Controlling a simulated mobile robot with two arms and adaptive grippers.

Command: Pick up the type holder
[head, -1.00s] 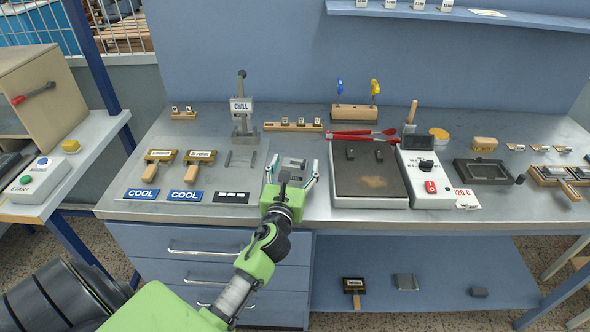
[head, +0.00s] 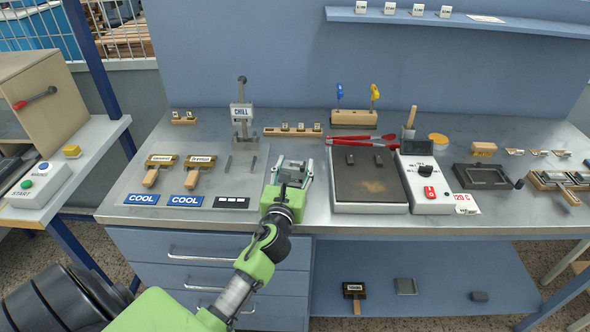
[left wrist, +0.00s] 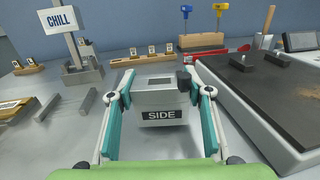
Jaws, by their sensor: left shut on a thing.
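A small grey metal block with a dark "SIDE" label (left wrist: 162,115) sits between the fingers of my left gripper (left wrist: 162,92); I take it to be the type holder. It also shows in the head view (head: 294,164), upright at the bench front. My left gripper (head: 291,172) is shut on it, one teal-padded finger on each side. Whether its base touches the bench cannot be told. My right gripper is out of view.
The hot plate (head: 370,190) stands close to the right of the block. The cool pad (head: 240,190), holding two wooden-handled brass stamps, and the chill post (head: 243,125) are to the left. Red tongs (head: 350,139) lie behind the plate.

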